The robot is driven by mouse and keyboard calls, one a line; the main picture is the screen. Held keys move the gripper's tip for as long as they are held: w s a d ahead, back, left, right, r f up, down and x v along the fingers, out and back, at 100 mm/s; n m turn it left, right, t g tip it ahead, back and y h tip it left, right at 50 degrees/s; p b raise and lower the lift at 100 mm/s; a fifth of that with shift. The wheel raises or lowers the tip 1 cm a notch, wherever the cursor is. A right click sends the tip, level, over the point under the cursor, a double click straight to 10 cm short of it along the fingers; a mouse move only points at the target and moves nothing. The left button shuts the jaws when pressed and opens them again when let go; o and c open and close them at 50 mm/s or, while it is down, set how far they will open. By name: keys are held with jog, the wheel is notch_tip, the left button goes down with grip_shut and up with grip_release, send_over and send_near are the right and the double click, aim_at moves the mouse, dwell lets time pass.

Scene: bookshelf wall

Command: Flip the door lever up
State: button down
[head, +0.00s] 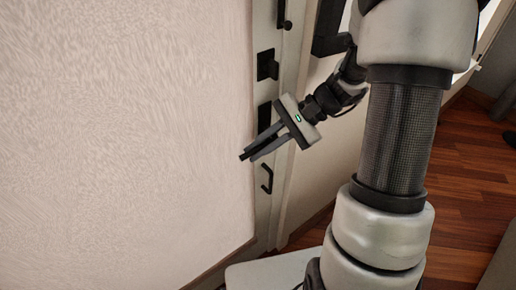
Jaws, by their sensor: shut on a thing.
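The door lever's black plate (264,117) shows on the pale door frame strip, just above and behind my fingers. My gripper (247,154) reaches in from the right with its fingers angled down and left across the strip. It is shut on the lever, and the fingers hide most of the lever's handle. The lever's exact tilt cannot be told.
Other black fittings sit on the same strip: a pull handle (266,179) below, a square fitting (267,65) above and another (285,14) near the top. A large pale textured panel (120,140) fills the left. Wooden floor (465,180) shows at right.

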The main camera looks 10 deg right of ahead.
jog(key=c, duration=1.8)
grip_release()
jog(key=shift+o, duration=0.2)
jog(key=shift+d+r, duration=0.1)
jog(key=p+v, duration=0.1)
jog(key=v, duration=1.6)
jog(key=shift+p, duration=0.4)
jog(key=shift+d, duration=0.1)
